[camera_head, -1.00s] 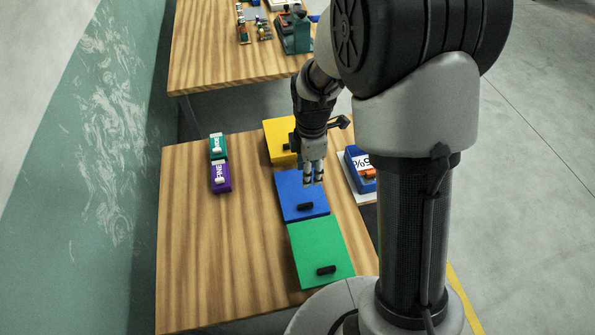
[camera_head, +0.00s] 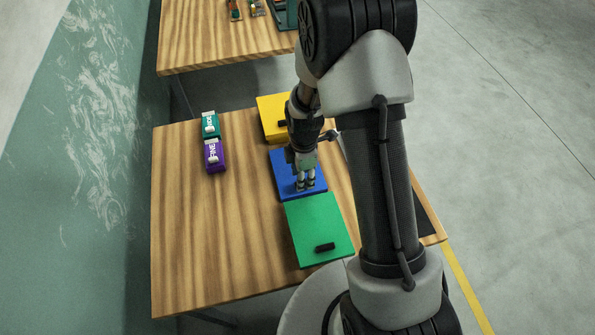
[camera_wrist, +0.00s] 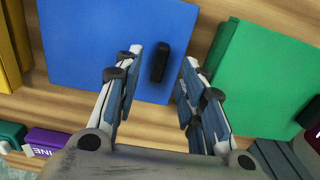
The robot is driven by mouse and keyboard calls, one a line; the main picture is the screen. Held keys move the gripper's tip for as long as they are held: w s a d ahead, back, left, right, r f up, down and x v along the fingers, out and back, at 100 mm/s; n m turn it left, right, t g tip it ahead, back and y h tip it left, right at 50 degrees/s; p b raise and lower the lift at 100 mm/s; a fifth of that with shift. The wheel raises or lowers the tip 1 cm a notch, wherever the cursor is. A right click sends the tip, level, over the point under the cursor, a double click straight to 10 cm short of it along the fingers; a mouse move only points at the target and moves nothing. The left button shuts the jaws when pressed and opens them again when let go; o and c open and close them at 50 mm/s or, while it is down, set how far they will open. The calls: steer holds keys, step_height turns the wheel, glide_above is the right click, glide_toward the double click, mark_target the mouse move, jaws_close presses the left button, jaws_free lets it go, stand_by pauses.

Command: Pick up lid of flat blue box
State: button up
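The flat blue box with its blue lid (camera_head: 285,177) lies on the wooden table between a yellow box and a green box. It fills the upper middle of the wrist view (camera_wrist: 80,50). A black handle (camera_wrist: 159,62) stands on the lid near its edge. My gripper (camera_head: 305,186) is over the blue lid, pointing down. In the wrist view my gripper (camera_wrist: 163,60) is open, with one finger on each side of the handle. I cannot tell whether the fingers touch the lid. In the head view my gripper hides the handle.
The green box (camera_head: 315,222) with a black handle sits nearer me, and the yellow box (camera_head: 268,108) farther back.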

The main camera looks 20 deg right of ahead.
step_height(320, 180, down, 3)
steer(key=shift+r, duration=0.1)
steer(key=shift+c, duration=0.2)
jaws_close()
